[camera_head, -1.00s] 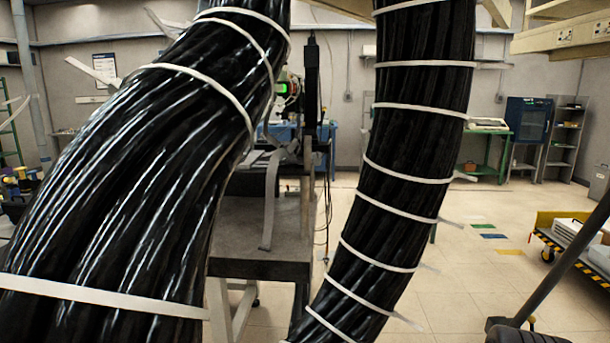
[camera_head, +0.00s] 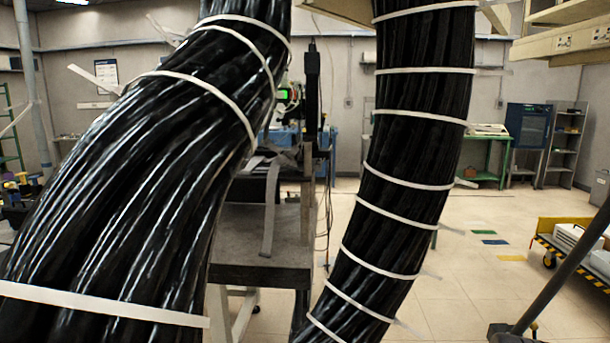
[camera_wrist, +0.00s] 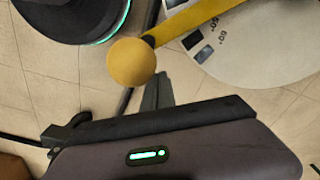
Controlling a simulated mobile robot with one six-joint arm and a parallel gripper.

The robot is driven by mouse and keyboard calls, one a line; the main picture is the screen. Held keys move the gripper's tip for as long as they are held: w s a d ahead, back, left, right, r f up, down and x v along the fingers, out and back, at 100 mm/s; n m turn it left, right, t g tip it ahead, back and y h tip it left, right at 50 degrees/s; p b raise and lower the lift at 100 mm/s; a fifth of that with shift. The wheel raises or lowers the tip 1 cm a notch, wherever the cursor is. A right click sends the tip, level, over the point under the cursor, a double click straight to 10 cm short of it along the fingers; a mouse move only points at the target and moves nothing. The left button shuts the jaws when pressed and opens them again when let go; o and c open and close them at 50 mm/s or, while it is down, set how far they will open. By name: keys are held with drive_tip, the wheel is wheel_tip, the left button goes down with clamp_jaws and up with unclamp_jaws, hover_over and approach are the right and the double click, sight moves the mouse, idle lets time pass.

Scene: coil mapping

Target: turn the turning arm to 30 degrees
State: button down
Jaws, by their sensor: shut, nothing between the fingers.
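In the wrist view, the yellow turning arm (camera_wrist: 198,22) runs from the top right down to a round yellow knob (camera_wrist: 132,62) at its end. It lies over the edge of a pale round dial (camera_wrist: 270,48) with dark degree marks. One mark seems to read 60; the others are too small or tilted to read surely. My gripper (camera_wrist: 158,78) is shut and empty, its narrow grey fingers just below and right of the knob. I cannot tell whether they touch it. In the head view, neither my gripper nor the turning arm can be made out.
Two thick black cable bundles, left (camera_head: 130,190) and right (camera_head: 415,140), block much of the head view. A grey bench (camera_head: 255,250) stands between them. A yellow cart (camera_head: 565,232) is at right. A dark round body (camera_wrist: 70,15) with a green-lit rim is near the knob.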

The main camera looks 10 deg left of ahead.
drive_tip(key=shift+s, duration=0.1)
drive_tip(key=shift+s+a, duration=0.8)
drive_tip(key=shift+s, duration=0.15)
drive_tip(key=shift+s+a, duration=0.85)
drive_tip(key=shift+s, duration=0.1)
drive_tip(key=r+p, duration=0.2)
drive_tip(key=r, duration=0.2)
drive_tip(key=r+p, duration=0.3)
drive_tip(key=r, duration=0.1)
drive_tip(key=r+p, duration=0.3)
drive_tip(key=r, duration=0.1)
drive_tip(key=shift+w+d, duration=0.15)
drive_tip(key=shift+d, duration=0.15)
idle(0.7)
